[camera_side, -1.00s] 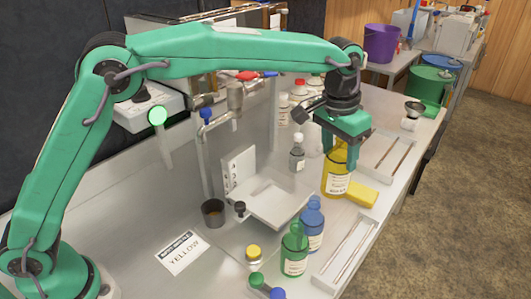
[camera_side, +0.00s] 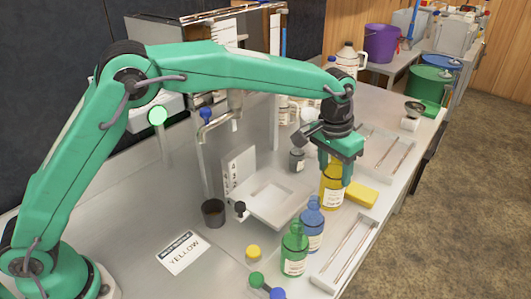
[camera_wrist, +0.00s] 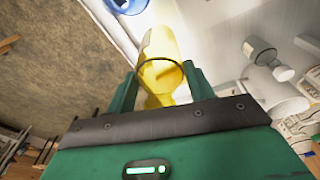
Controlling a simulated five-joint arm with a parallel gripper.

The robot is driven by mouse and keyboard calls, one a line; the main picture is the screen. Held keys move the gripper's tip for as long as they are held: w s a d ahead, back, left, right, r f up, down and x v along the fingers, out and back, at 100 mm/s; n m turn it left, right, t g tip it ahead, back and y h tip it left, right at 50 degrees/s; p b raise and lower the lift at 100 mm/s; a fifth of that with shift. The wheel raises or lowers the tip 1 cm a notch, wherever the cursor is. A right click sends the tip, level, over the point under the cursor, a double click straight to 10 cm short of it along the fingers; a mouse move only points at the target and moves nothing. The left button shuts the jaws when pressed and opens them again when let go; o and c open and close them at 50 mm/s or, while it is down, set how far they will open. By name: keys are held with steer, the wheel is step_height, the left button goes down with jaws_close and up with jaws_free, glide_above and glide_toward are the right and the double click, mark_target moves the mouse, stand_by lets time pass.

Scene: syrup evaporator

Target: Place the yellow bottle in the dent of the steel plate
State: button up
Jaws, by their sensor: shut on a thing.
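The yellow bottle (camera_side: 332,188) is upright in my gripper (camera_side: 335,172), to the right of the steel plate. My gripper is shut around its upper part. In the wrist view the yellow bottle (camera_wrist: 160,50) sits between the two fingers of my gripper (camera_wrist: 161,80). I cannot tell whether its base touches the bench. The steel plate (camera_side: 278,219) lies left of the bottle, with its shallow square dent (camera_side: 270,195) empty and in clear view.
A blue bottle (camera_side: 312,228) and a green bottle (camera_side: 295,250) stand in front of the yellow bottle. A small grey bottle (camera_side: 297,160) stands behind the plate. A tray (camera_side: 325,283) lies at the front right.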

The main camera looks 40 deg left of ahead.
mark_target(330, 192)
step_height(330, 192, down, 7)
steer(key=shift+f, duration=0.15)
steer(key=shift+f, duration=0.15)
stand_by(0.5)
steer(key=o, duration=1.4)
steer(key=shift+s+a+r, duration=0.1)
steer(key=shift+s+r, duration=0.05)
steer(key=shift+r, duration=1.15)
steer(key=shift+s+a+r, duration=0.1)
steer(key=shift+r, duration=1.15)
steer(key=shift+s+a+r, duration=0.1)
steer(key=shift+s+r, duration=0.05)
steer(key=shift+r, duration=1.15)
steer(key=shift+o, duration=0.5)
